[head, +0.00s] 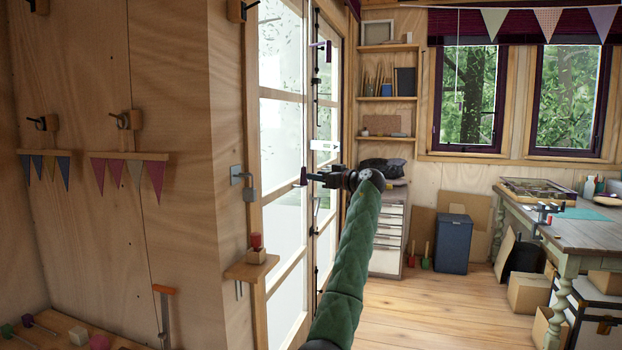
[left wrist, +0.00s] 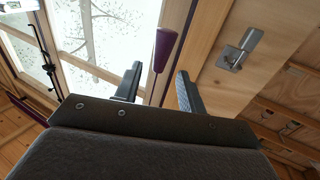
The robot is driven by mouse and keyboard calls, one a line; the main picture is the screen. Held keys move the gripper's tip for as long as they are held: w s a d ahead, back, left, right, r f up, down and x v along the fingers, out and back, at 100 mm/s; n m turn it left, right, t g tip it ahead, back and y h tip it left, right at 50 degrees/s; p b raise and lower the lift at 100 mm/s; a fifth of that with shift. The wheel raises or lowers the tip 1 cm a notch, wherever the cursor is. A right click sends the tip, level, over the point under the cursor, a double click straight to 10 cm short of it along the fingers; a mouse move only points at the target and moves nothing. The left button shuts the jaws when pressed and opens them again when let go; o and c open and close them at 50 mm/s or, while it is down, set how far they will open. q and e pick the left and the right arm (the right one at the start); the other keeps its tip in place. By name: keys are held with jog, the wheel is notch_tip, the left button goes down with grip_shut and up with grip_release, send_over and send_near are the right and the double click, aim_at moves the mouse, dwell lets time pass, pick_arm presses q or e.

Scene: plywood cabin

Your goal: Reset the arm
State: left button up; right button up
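My left arm, in a green quilted sleeve, reaches up through the middle of the head view. Its gripper (head: 318,178) is raised in front of the glazed door (head: 283,130). In the left wrist view the two dark fingers of this gripper (left wrist: 158,84) stand apart. A purple door handle (left wrist: 167,48) shows in the gap between them, seemingly at or beyond the fingertips; no finger visibly closes on it. In the head view the purple handle (head: 303,176) appears at the gripper's left end. My right gripper is in neither view.
A workbench (head: 575,228) stands at right, with a dark blue bin (head: 453,243) nearby. The floor between is largely clear.

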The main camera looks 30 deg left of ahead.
pick_arm(q)
jog(key=shift+s+d, duration=0.1)
jog(key=shift+d, duration=0.4)
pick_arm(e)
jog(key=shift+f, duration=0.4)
pick_arm(q)
jog(key=shift+m, duration=0.3)
